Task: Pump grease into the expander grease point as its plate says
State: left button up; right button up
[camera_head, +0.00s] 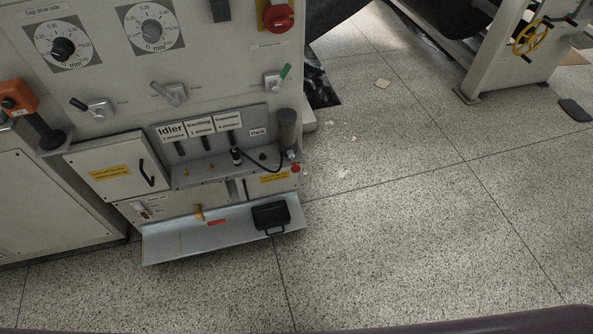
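A grease panel (262,158) sits low on the machine front at left. Its white plates read Idler (171,131), what looks like Bushing (199,126), and what looks like Expander (229,121); the smaller stroke lines are too small to read. A Park label (258,132) is to their right. A dark stem stands under each plate. A black grease coupler (237,156) stands below the Expander plate; I cannot tell whether it touches a fitting. A black hose (270,169) curves from it toward a dark grey cylinder (287,128) at right. Neither gripper is in view.
A metal shelf (180,238) juts out below, bearing a black case (270,216). Above are dials (62,47), levers (277,78) and a red knob (279,17). The speckled floor is mostly clear, with paper scraps (382,84).

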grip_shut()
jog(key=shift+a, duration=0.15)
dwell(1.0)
